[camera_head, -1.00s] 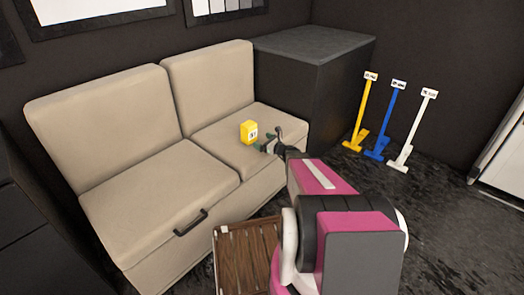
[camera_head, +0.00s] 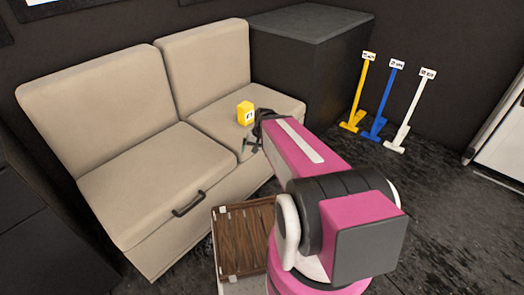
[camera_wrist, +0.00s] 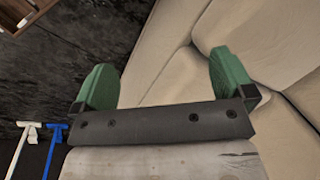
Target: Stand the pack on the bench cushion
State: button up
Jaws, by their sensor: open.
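The yellow pack (camera_head: 245,113) stands upright on the right seat cushion (camera_head: 215,122) of the beige bench, with a small white label on its front. My gripper (camera_head: 252,140) is just in front of and slightly right of the pack, near the cushion's front edge, and apart from it. In the wrist view my gripper (camera_wrist: 165,80) shows two green fingers spread wide with nothing between them. The pack is not in the wrist view; the beige cushion (camera_wrist: 285,50) lies beyond the fingers.
A dark cabinet (camera_head: 310,25) stands right of the bench. Yellow, blue (camera_head: 385,100) and white long-handled tools stand on the floor at right. A wooden-topped crate (camera_head: 240,240) is in front of the bench. A black handle (camera_head: 188,203) sticks out from the bench front.

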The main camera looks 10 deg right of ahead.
jog(key=s+d+r+n+h, duration=0.2)
jog(key=shift+s+d+n+h, duration=0.15)
jog(key=shift+s+n+h, duration=0.15)
jog(key=shift+f, duration=0.1)
